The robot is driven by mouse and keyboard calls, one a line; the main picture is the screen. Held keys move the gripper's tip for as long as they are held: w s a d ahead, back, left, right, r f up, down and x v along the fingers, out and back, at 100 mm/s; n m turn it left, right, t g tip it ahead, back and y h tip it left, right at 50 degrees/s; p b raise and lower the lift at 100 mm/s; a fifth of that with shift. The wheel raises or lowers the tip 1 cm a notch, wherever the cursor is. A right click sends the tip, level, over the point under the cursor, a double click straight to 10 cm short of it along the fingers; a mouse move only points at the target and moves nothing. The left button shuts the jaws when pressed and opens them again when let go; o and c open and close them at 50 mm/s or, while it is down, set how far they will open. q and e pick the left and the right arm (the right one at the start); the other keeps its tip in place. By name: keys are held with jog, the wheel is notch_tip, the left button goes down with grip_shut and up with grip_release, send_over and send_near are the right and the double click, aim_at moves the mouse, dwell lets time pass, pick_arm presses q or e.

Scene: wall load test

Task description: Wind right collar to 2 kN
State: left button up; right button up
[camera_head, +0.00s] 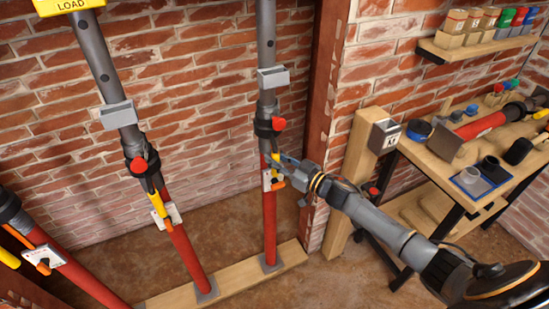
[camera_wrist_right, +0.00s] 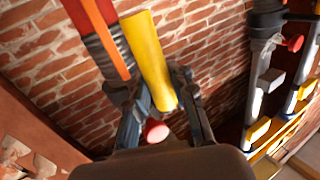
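The right prop has a grey upper tube, a red lower tube (camera_head: 269,220), and a black collar (camera_head: 265,128) with a red knob (camera_head: 278,124). Its yellow handle (camera_head: 264,147) hangs below the collar. My right gripper (camera_head: 279,168) is at this handle, in front of the tube. In the right wrist view, the yellow handle (camera_wrist_right: 152,62) runs down between my two fingers (camera_wrist_right: 165,105), close to both. I cannot tell whether they press on it. A red rounded end (camera_wrist_right: 156,131) shows between the fingers. The left gripper is out of view.
A middle prop (camera_head: 185,255) and a left prop (camera_head: 80,277) stand to the left, with similar parts. A wooden sill (camera_head: 235,283) lies under the props. A wooden post (camera_head: 352,185) with a grey box (camera_head: 384,136) and a workbench (camera_head: 515,165) stand right.

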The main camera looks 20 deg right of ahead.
jog(key=o, duration=0.3)
jog(key=shift+s+f, duration=0.1)
jog(key=shift+f, duration=0.05)
jog(key=shift+o, duration=0.2)
jog(key=v, duration=1.2)
